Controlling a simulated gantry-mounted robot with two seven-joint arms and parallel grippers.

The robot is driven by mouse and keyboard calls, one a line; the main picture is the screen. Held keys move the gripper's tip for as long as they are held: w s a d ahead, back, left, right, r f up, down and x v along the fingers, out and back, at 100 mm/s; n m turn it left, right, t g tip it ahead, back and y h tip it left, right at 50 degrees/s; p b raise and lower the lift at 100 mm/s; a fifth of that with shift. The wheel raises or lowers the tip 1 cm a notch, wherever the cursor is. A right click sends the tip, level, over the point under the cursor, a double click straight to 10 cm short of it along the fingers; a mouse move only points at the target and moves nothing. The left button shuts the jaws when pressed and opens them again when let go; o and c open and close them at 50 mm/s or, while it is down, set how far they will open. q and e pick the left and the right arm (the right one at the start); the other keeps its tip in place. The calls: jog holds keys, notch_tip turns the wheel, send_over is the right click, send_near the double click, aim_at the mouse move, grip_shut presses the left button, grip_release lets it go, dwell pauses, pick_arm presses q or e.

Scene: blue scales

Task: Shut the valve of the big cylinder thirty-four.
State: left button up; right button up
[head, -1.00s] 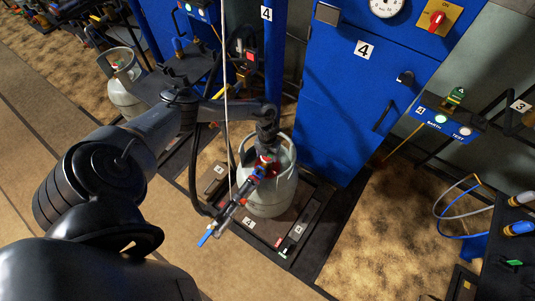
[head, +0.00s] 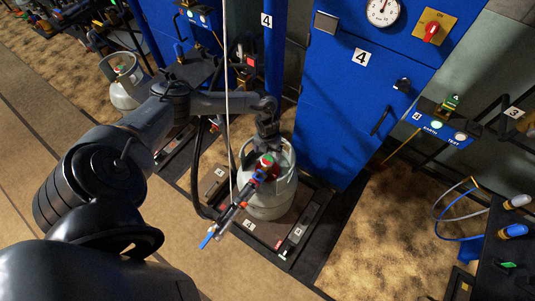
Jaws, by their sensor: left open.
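A grey gas cylinder (head: 270,212) stands upright on the scale platform (head: 262,229), in the middle of the head view. A red and green valve part (head: 266,161) shows at its top, inside the collar. A dark filling connector with a blue lever (head: 207,240) slants down and left from the valve. My left gripper (head: 267,147) points down from above, open, at the cylinder's top by the valve. Its fingers are small and dark here, and I cannot tell whether they touch the valve. No number is readable on the cylinder. My right gripper is not in view.
A blue cabinet (head: 345,110) marked 4 stands behind the cylinder. Another grey cylinder (head: 124,92) stands at the upper left. A pale hose (head: 227,100) hangs just left of the cylinder. Blue and grey hoses (head: 460,225) are at the right.

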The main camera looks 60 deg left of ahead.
aim_at(268, 160)
pick_arm(q)
notch_tip(268, 160, up, 5)
jog(key=shift+f+p, duration=0.2)
jog(key=shift+p, duration=0.3)
jog(key=shift+d, duration=0.15)
jog(key=w+d+f+n+t+h, duration=0.1)
jog(key=d+n+t, duration=0.1)
jog(key=d, duration=1)
jog(key=d+f+n+t+h, duration=0.1)
jog(key=d+t, duration=0.1)
jog(key=d, duration=1)
jog(key=s+d+r+n+t, duration=0.2)
jog(key=d+r+n, duration=0.4)
jog(key=d+n, duration=0.15)
jog(key=s+a+r+n+g+y, duration=0.1)
jog(key=s+a+r+n, duration=0.2)
jog(key=s+r+n, duration=0.4)
jog(key=s+a+r+n+g+y, duration=0.1)
jog(key=s+a+r+n, duration=0.15)
jog(key=s+n, duration=0.4)
notch_tip(268, 160, up, 37)
jog(key=w+n+p, duration=0.1)
jog(key=n+p, duration=0.1)
jog(key=p, duration=3.5)
jog(key=shift+w+a, duration=0.15)
jog(key=shift+w, duration=0.1)
